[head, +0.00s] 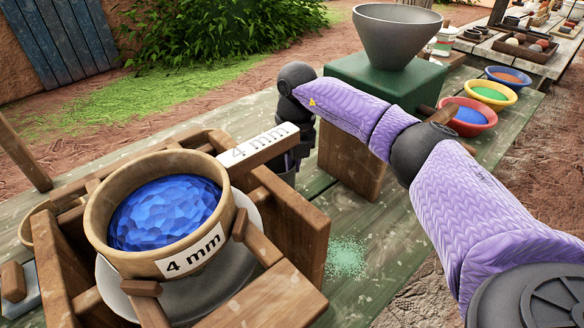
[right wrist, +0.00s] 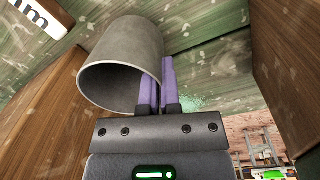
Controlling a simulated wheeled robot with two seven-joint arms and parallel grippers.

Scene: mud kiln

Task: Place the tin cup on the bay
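The tin cup (right wrist: 122,65) is a plain grey cylinder in the right wrist view, tilted with its mouth toward the camera. My right gripper (right wrist: 158,80) is shut on its wall, one purple finger inside the mouth and one outside. In the head view the gripper (head: 298,140) is mostly hidden behind a beam labelled "4 mm" (head: 262,143), and only a little grey of the cup (head: 287,178) shows below. No surface is clearly marked as the bay; the labelled beam belongs to a wooden frame (head: 290,215). My left gripper is out of view.
A round sieve (head: 108,205) labelled "4 mm" holds blue material on the frame. A wooden block (head: 350,160) under a green box (head: 370,85) with a grey funnel (head: 395,35) stands right of the gripper. Coloured bowls (head: 468,116) sit farther right. Green tabletop (head: 390,240) lies open in front.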

